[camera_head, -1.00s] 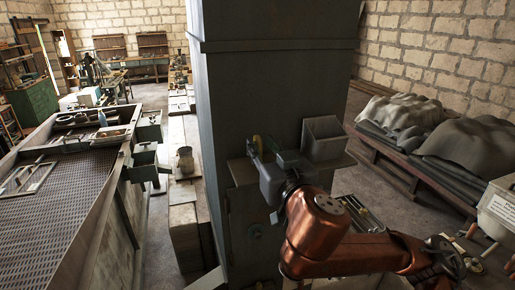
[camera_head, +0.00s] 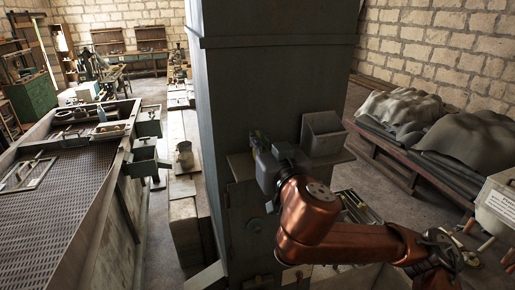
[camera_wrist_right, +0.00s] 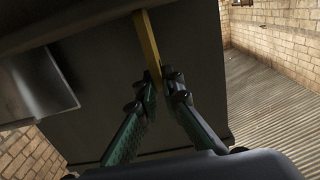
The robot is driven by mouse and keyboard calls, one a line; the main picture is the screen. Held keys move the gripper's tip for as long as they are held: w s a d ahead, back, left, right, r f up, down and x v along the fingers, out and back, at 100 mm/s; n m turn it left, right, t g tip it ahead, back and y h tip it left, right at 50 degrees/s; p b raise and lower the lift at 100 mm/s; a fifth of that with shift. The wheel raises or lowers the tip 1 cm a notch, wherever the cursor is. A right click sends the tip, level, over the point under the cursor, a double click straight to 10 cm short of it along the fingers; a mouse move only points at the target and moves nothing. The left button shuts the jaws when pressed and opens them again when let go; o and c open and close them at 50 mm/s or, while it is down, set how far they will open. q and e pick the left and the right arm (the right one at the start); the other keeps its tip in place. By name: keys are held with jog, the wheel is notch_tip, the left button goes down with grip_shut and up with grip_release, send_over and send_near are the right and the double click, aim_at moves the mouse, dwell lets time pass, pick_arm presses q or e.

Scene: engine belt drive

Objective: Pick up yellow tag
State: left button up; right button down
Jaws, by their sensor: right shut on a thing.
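The yellow tag (camera_wrist_right: 148,42) is a narrow yellow strip in the right wrist view, running from the top edge down between the fingers of my right gripper (camera_wrist_right: 163,85). The gripper is shut on its lower part. In the head view my right gripper (camera_head: 255,138) is at the front of the grey column (camera_head: 275,80), at the left end of a small shelf (camera_head: 242,167). The tag is mostly hidden there by the gripper and wrist. My left gripper is not in view.
An open grey metal box (camera_head: 322,136) stands on the shelf just right of my right gripper. A long bench with a grated top (camera_head: 60,200) is at the left. Cloth-covered heaps (camera_head: 400,108) lie on a low rack at the right.

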jog(key=shift+r, duration=0.1)
jog(key=shift+r, duration=0.2)
notch_tip(320, 180, up, 2)
jog(key=shift+r+b, duration=0.2)
jog(key=shift+b, duration=0.45)
jog(key=s+r+b, duration=0.3)
jog(key=s+r, duration=0.7)
jog(key=s, duration=0.4)
